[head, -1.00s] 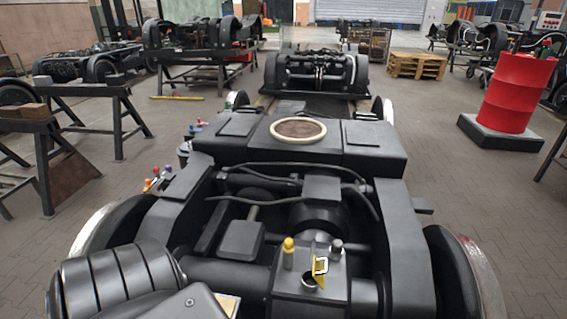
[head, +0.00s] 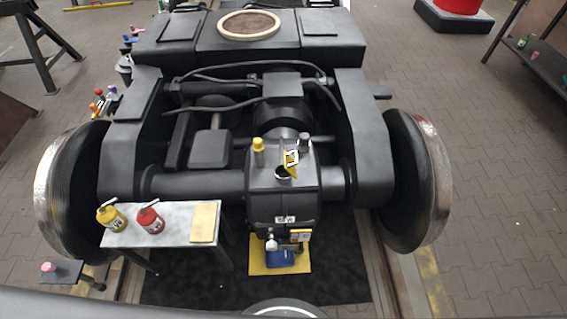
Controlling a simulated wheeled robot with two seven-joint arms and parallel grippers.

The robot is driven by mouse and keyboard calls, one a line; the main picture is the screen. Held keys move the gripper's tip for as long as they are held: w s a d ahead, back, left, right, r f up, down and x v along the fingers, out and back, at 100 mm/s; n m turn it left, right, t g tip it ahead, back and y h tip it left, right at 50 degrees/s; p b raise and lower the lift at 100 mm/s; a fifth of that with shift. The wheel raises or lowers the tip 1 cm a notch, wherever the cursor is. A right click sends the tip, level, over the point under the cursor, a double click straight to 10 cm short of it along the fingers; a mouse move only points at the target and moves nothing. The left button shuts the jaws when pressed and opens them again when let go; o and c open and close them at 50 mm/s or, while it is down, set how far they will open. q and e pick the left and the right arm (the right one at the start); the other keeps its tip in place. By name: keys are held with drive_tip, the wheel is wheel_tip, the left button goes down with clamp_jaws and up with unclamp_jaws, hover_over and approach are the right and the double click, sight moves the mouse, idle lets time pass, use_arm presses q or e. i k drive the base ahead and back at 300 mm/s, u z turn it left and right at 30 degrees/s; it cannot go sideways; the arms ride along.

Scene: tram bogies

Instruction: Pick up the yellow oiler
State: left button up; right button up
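A flat yellowish pad or notebook (head: 204,223) lies at the table's right end. Neither of my grippers shows in the head view, so their distance from the oiler cannot be seen.
The bogie frame (head: 351,144) with its big wheels (head: 75,190) stands directly behind the table. A small dark stand with a pink-topped item (head: 48,267) is at lower left. A blue device (head: 281,257) sits on a yellow plate right of the table.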

sight(107, 215)
drive_tip(key=u, duration=1.85)
